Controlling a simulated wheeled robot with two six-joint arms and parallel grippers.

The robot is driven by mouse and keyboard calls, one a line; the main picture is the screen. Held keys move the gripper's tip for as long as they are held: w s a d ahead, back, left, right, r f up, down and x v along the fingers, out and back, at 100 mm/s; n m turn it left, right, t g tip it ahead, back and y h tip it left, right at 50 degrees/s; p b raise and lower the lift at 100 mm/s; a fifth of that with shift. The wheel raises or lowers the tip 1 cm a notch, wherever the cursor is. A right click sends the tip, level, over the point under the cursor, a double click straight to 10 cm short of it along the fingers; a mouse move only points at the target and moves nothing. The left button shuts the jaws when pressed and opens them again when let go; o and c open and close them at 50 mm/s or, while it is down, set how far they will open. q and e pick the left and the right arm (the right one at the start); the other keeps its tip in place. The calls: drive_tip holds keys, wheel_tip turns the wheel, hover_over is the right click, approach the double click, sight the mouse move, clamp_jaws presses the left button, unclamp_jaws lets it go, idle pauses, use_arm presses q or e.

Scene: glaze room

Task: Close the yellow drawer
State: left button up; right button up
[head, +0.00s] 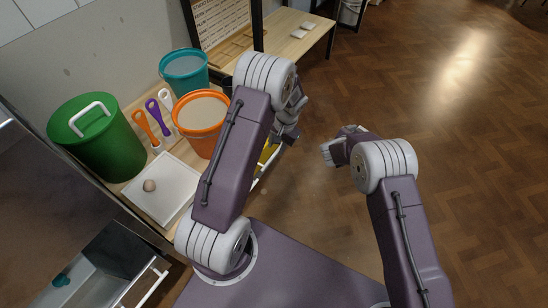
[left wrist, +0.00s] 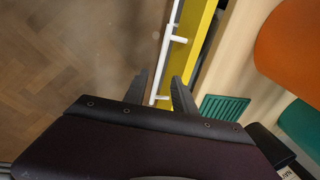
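The yellow drawer (left wrist: 203,30) shows in the left wrist view as a yellow front with a long white bar handle (left wrist: 165,50). In the head view only a yellow patch of it (head: 267,153) shows, mostly hidden behind my left arm. How far the drawer stands out is hard to tell. My left gripper (head: 291,134) is at the drawer's front side. In the left wrist view its two dark fingers (left wrist: 159,86) are apart, with the handle appearing between them; contact cannot be told. My right gripper (head: 329,152) hangs over the floor, away from the drawer, its fingers unclear.
On the bench stand a green lidded bin (head: 98,143), an orange bucket (head: 202,128), a teal bucket (head: 184,75) and a white tray (head: 172,200) with a small round lump. The wooden floor (head: 450,130) at right is clear.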

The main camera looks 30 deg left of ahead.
sight(273, 156)
use_arm(q)
drive_tip(key=f+b, duration=0.1)
drive_tip(key=f, duration=0.1)
drive_tip(key=a+f+b, duration=0.1)
drive_tip(key=f, duration=0.2)
drive_tip(key=shift+a+f, duration=0.1)
drive_tip(key=shift+f, duration=0.25)
use_arm(e)
wheel_tip(273, 156, down, 3)
drive_tip(key=shift+f, duration=0.15)
use_arm(q)
clamp_jaws()
idle(0.7)
